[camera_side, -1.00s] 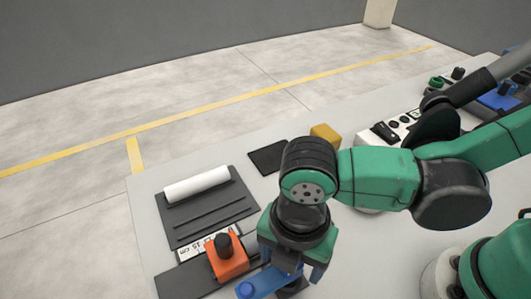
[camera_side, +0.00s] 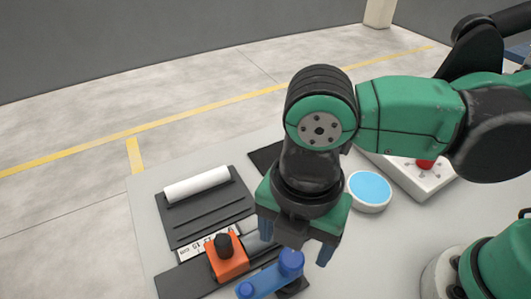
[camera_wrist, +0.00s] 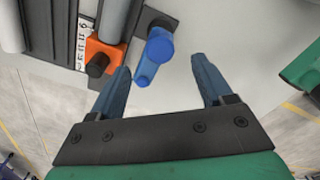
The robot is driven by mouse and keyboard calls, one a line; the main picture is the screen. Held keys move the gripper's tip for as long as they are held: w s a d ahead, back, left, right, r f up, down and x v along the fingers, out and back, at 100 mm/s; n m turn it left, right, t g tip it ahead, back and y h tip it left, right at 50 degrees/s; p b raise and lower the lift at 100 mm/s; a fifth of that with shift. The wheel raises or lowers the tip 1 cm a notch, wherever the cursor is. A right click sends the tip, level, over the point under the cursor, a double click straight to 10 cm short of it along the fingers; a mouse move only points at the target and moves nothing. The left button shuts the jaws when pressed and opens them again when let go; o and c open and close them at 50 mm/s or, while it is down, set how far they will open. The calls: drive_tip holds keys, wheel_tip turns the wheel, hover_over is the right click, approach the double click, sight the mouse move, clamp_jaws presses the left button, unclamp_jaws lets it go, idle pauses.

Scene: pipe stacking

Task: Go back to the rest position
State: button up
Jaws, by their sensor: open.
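My gripper (camera_side: 297,240) is open and empty, pointing down above the workbench. Its two blue fingers also show in the wrist view (camera_wrist: 163,66), spread well apart. A blue clamp part (camera_side: 268,280) with rounded ends lies below the fingers; in the wrist view the blue part (camera_wrist: 158,48) shows between and beyond the fingertips, apart from them. An orange block (camera_side: 226,262) with a black knob is left of it. A grey pipe (camera_wrist: 119,18) runs at the orange block in the wrist view; my gripper partly hides it in the side view.
A white pipe (camera_side: 196,184) lies on a dark grooved tray (camera_side: 213,218) at the left. A round white dish with a light blue top (camera_side: 370,187) and a white box with a red button (camera_side: 424,165) stand right of my gripper. The bench's far left is clear.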

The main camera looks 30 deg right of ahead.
drive_tip(key=w+d+r+m+t, duration=0.1)
drive_tip(key=w+d+m+t, duration=0.2)
drive_tip(key=d+m, duration=0.7)
drive_tip(key=w+d+r+m+t, duration=0.1)
drive_tip(key=w+d+m+t, duration=0.3)
drive_tip(key=d+m, duration=0.7)
drive_tip(key=w+m, duration=0.2)
drive_tip(key=m, duration=0.2)
drive_tip(key=shift+r, duration=0.25)
